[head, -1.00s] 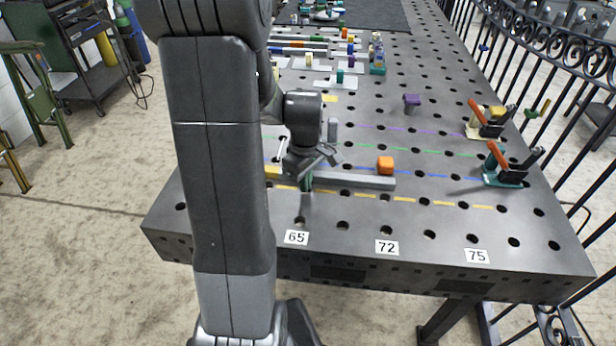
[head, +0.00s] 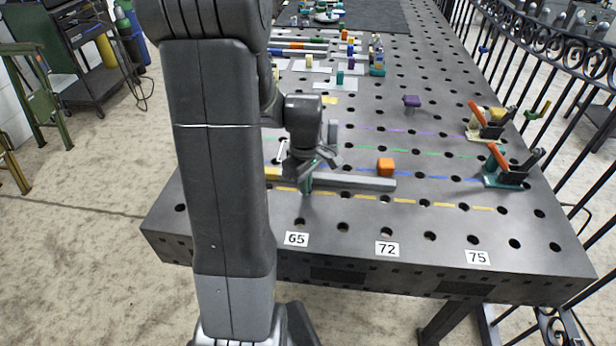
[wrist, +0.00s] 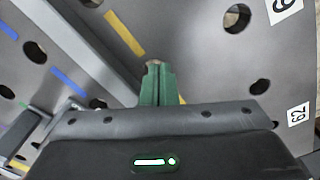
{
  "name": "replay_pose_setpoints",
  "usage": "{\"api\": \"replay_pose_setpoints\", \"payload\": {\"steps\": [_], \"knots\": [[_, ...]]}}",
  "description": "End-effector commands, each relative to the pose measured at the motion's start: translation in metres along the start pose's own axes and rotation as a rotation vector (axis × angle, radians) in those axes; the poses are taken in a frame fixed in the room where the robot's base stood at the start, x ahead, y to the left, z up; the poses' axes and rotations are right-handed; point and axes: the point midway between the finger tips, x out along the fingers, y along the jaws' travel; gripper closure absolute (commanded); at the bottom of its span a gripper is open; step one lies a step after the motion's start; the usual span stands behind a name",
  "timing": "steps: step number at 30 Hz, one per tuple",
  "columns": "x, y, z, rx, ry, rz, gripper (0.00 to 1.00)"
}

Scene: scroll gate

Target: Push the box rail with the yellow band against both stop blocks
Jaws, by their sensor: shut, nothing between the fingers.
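The grey box rail (head: 350,181) lies on the dark perforated table; its yellow band (head: 272,174) shows near its left end, partly behind my arm. It crosses the upper left of the wrist view (wrist: 92,50). My gripper (head: 305,186) is shut and empty, with its green fingers (wrist: 158,85) pointing down at the rail's near side. I cannot tell whether they touch it. An orange block (head: 386,167) stands at the rail's far side near its right end; any gap is too small to judge. A purple block (head: 411,101) stands farther back. I cannot tell which are the stop blocks.
Two toggle clamps with orange handles, one nearer (head: 505,172) and one farther (head: 486,124), stand at the table's right. A grey bar (head: 332,132) is behind my gripper. Coloured dashed lines cross the tabletop. Small parts crowd the far end. The near right is clear.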

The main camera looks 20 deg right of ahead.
Motion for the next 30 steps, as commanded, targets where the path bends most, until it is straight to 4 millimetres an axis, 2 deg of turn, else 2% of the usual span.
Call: {"api": "replay_pose_setpoints", "payload": {"steps": [8, 30], "knots": [[0.000, 0.001, -0.001, 0.000, 0.000, 0.000, 1.00], [0.000, 0.024, -0.013, 0.000, 0.000, 0.001, 1.00]]}}
